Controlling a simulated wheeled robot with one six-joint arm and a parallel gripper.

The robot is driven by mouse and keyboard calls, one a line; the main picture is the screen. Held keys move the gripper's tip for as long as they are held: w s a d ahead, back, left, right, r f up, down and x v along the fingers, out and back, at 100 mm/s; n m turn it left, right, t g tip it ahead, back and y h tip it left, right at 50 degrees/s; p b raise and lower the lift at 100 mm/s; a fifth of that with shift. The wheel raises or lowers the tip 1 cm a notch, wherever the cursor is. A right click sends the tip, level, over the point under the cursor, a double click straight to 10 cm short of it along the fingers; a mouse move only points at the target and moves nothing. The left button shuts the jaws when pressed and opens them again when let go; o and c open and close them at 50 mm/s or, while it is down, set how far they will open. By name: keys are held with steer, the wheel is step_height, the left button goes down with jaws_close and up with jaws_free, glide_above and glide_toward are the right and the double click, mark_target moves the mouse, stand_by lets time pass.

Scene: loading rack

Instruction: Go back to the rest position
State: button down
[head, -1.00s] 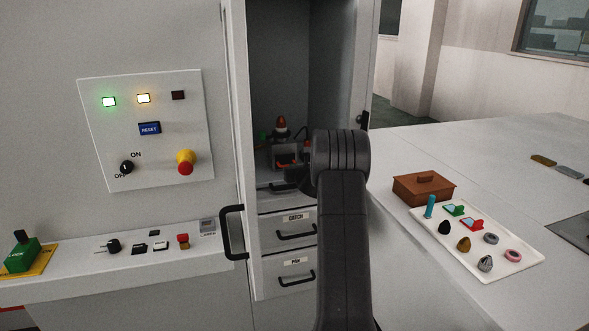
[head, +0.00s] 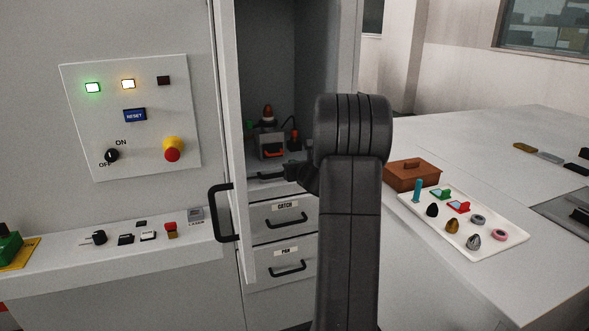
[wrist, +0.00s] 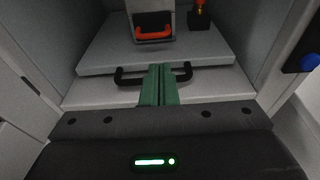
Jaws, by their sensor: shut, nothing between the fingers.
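My gripper (wrist: 159,70) shows in the wrist view with its two green fingers pressed together and nothing between them. The fingertips appear in front of a black drawer handle (wrist: 130,77) on the shelf front, and I cannot tell the exact gap. In the head view my dark arm rises at the centre and hides most of the gripper. The open cabinet (head: 335,60) stands behind it. Inside, a grey device (head: 258,142) with an orange handle (head: 272,153) stands on the shelf; it also shows in the wrist view (wrist: 153,15).
Drawers marked CATCH (head: 285,222) and PAN (head: 290,269) are shut below the shelf. The cabinet door (head: 232,120) stands open at left. A control panel (head: 130,150) is further left. At right, a white tray (head: 505,240) of small parts and a brown box (head: 412,177) lie on the table.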

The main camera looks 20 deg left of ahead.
steer(key=shift+s+d, duration=0.15)
steer(key=shift+s, duration=0.1)
steer(key=shift+w, duration=0.1)
